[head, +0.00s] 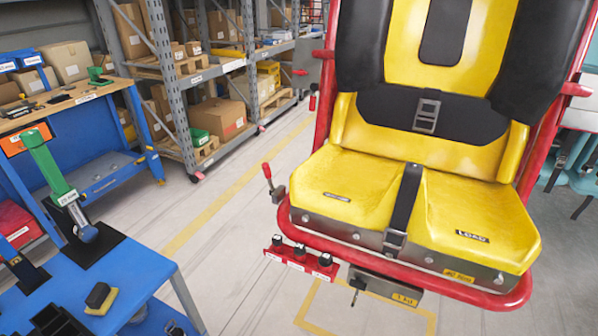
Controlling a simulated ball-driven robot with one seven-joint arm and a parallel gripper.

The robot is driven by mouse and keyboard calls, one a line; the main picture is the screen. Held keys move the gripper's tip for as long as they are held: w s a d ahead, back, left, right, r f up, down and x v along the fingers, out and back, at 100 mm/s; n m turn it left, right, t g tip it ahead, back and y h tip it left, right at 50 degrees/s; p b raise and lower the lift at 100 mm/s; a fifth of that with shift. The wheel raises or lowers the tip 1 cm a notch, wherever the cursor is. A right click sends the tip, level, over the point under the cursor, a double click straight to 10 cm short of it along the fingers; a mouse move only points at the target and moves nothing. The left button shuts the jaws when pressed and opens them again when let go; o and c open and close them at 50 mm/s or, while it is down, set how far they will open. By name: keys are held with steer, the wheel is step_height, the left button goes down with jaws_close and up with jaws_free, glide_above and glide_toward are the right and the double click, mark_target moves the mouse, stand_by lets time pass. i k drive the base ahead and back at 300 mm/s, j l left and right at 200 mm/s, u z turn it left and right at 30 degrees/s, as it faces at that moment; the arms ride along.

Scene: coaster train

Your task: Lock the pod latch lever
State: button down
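A yellow and black coaster seat (440,55) in a red tube frame (318,125) fills the right side of the head view. A small lever with a red knob (266,171) stands nearly upright from a grey bracket (278,194) at the left of the seat base. A grey box (308,58) with a red handle (300,72) is higher on the frame's left side. A red grip (312,103) hangs below it. I cannot tell which of these is the pod latch lever. My gripper is not in view.
A red bar with several black knobs (300,258) juts out below the seat's left front. A blue table (150,262) at lower left holds a green-handled tool (45,162) and a yellow-black block (100,297). Shelves (185,100) stand behind. Floor (225,230) between table and seat is clear.

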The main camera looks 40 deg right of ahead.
mark_target(267, 168)
steer(key=k+l+u, duration=0.1)
steer(key=l, duration=0.3)
steer(key=k+l, duration=0.1)
steer(key=l, duration=0.3)
steer(key=k+l+u, duration=0.15)
steer(key=l, duration=0.65)
steer(key=k+l+u, duration=0.15)
steer(key=l, duration=0.25)
steer(key=k+l, duration=0.15)
steer(key=l, duration=0.25)
steer(key=i+j+u, duration=0.1)
steer(key=j, duration=0.2)
steer(key=i+j+u, duration=0.1)
steer(key=i+j, duration=0.15)
steer(key=i+l+u, duration=0.15)
steer(key=i, duration=0.25)
steer(key=i+l+u, duration=0.15)
steer(key=i, duration=0.25)
steer(key=j, duration=0.05)
